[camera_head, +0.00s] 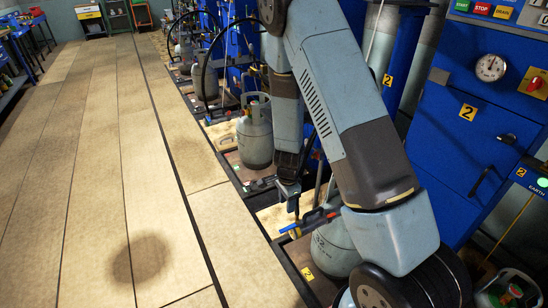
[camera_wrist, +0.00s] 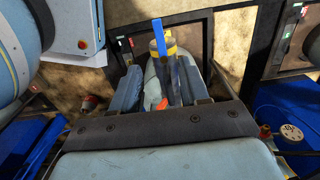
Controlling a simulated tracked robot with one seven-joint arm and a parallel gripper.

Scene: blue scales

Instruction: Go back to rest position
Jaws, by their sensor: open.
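My gripper (camera_head: 290,198) hangs at the end of my bent arm, fingers pointing down, beside the row of scales. It is open and no object shows held in it. Just below and right of it is a blue and orange tool (camera_head: 312,222) at the top of a grey gas cylinder (camera_head: 336,247). In the head view I cannot tell whether gripper and tool touch. The wrist view shows a blue bar (camera_wrist: 158,38) with a yellow band beneath, and a small red part, between grey-blue pieces; how they join is unclear.
Another grey cylinder (camera_head: 255,138) stands on a scale further back. Blue cabinets (camera_head: 455,135) with a gauge and buttons stand at the right. The tan floor (camera_head: 90,170) at the left is clear. Workbenches and a small cabinet (camera_head: 90,18) stand at the far end.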

